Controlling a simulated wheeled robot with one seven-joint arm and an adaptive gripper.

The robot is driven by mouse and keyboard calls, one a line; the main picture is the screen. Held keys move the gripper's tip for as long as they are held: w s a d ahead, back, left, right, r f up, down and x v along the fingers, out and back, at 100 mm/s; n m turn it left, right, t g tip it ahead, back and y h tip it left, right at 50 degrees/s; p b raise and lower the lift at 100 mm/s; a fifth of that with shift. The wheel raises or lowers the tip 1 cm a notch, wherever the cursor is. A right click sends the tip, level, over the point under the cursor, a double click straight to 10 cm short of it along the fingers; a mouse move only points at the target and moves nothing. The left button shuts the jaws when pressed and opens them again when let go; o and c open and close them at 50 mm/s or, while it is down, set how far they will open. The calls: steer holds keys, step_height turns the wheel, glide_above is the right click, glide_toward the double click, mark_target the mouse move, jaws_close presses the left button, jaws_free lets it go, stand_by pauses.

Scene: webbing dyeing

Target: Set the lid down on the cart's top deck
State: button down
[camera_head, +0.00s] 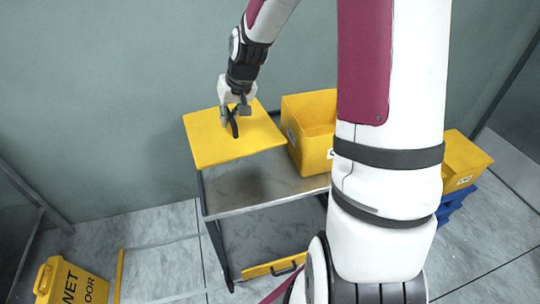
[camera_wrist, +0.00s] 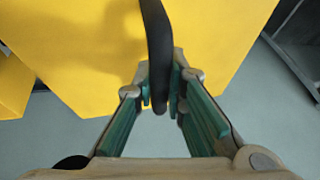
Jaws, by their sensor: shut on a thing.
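The yellow lid (camera_head: 205,147) is a flat panel with a black handle (camera_head: 234,126). In the head view it hangs over the left part of the cart's grey top deck (camera_head: 262,184), with a dark shadow beneath it on the deck. My gripper (camera_head: 236,112) is shut on the lid's handle. In the wrist view the green-padded fingers (camera_wrist: 163,100) close on the dark handle (camera_wrist: 156,35), and the yellow lid (camera_wrist: 215,35) fills the upper part. The lid looks raised above the deck; its exact height is hard to tell.
A yellow bin (camera_head: 308,110) stands on the deck right of the lid. Another yellow panel with a handle (camera_head: 270,267) lies on the lower shelf. A yellow bin on blue crates (camera_head: 463,165) stands at right, partly behind my arm. A wet floor sign (camera_head: 72,283) is at lower left.

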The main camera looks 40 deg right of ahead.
mark_target(239, 122)
steer(key=shift+m, duration=0.4)
steer(key=d+f+b, duration=0.1)
steer(key=b, duration=0.1)
steer(key=w+d+f+b, duration=0.1)
steer(key=f+b, duration=0.1)
steer(key=shift+f, duration=0.25)
steer(key=shift+s+d+f+m+b, duration=0.1)
steer(key=shift+d+f+m+b, duration=0.35)
steer(key=shift+f+b, duration=0.6)
step_height(239, 122, down, 9)
steer(key=b, duration=0.2)
steer(key=shift+d+f+b, duration=0.15)
steer(key=shift+f+b, duration=0.05)
steer(key=shift+b, duration=0.2)
steer(key=shift+f, duration=0.15)
steer(key=c, duration=1.7)
jaws_free()
steer(key=shift+o, duration=0.3)
